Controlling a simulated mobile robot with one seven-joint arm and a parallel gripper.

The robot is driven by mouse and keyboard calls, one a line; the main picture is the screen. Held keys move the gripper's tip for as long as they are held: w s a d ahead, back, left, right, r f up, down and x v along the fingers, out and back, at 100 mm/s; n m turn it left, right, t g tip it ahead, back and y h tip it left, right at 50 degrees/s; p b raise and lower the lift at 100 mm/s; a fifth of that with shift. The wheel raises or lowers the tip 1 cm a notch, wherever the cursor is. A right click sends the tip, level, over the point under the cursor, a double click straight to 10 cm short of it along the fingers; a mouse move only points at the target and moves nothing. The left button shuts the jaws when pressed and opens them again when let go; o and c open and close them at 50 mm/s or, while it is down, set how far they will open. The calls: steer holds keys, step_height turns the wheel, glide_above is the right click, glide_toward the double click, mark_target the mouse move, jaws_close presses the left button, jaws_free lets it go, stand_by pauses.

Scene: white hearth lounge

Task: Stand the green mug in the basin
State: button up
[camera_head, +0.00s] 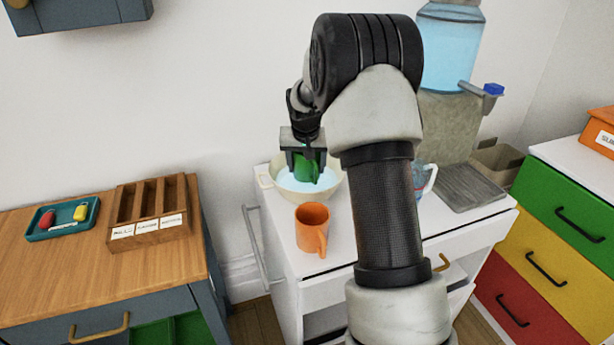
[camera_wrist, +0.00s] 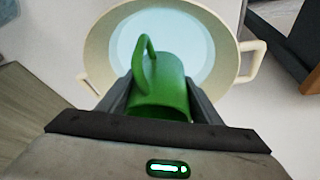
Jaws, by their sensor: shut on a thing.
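The green mug (camera_head: 306,168) is between the fingers of my gripper (camera_head: 305,160), which is shut on it, over the basin. In the wrist view the mug (camera_wrist: 162,85) lies between the two dark fingers (camera_wrist: 160,100), its handle toward the top of the picture. The basin (camera_head: 266,183) is cream with two handles and holds pale blue water; it stands on the white cart. It also shows in the wrist view (camera_wrist: 97,52), behind the mug. I cannot tell whether the mug touches the water or the basin's bottom.
An orange mug (camera_head: 312,228) stands on the white cart (camera_head: 290,245) just in front of the basin. A patterned mug (camera_head: 424,180) is partly hidden by my arm. A water dispenser (camera_head: 450,60) stands behind. A wooden table (camera_head: 90,270) with a teal tray (camera_head: 40,233) and wooden organizer (camera_head: 150,240) is at left.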

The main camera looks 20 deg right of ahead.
mark_target(307, 174)
steer(key=shift+f, duration=1.4)
steer(key=shift+f+b, duration=0.15)
steer(key=shift+b, duration=0.15)
steer(key=o, duration=1.3)
steer(key=shift+f, duration=0.1)
steer(key=shift+c, duration=0.2)
